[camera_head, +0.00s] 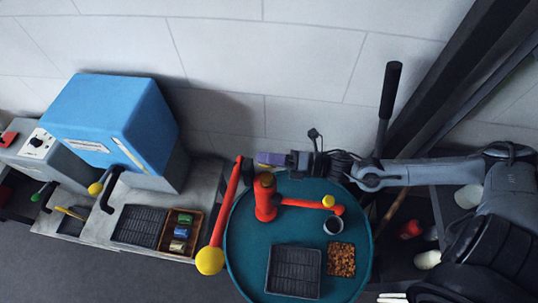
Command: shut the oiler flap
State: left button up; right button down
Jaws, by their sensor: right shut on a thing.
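My right gripper (286,160) reaches in from the right, over the back edge of the round teal table. It is shut on a small purple piece (270,158), which lies just behind the red post. I cannot tell whether this piece is the oiler flap, and no other flap can be made out clearly. The red post (265,197) stands on the table with a red arm and a small yellow knob (328,201) pointing right. A long red lever (228,210) with a big yellow ball runs along the table's left side.
The teal table (245,262) also bears a dark ribbed tray (293,272), a dark cup (333,224) and a brown grainy patch (341,260). A blue machine (110,125) stands on a grey bench at the left. A black-handled lever (390,90) rises behind my right arm.

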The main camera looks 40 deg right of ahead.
aim_at(267, 178)
jog(key=n, duration=0.2)
jog(key=a+n+b, duration=0.1)
jog(key=shift+s+n, duration=0.4)
jog(key=n, duration=0.1)
jog(key=n+b, duration=0.1)
jog(key=shift+s+a+f+n, duration=0.2)
jog(key=shift+s+a+n, duration=0.1)
jog(key=n, duration=0.1)
jog(key=n+b, duration=0.1)
jog(key=n, duration=0.1)
jog(key=shift+s+a+f+n+b, duration=0.3)
jog(key=shift+a+b, duration=0.05)
jog(key=shift+b, duration=0.05)
jog(key=shift+s+a+f+n+b, duration=0.2)
jog(key=shift+n+b, duration=0.3)
jog(key=shift+n, duration=0.35)
jog(key=shift+s+a+f+n+b, duration=0.15)
jog(key=shift+n+b, duration=0.3)
jog(key=shift+n, duration=0.4)
jog(key=shift+w, duration=0.1)
jog(key=c, duration=1.1)
grip_release()
jog(key=shift+d, duration=0.1)
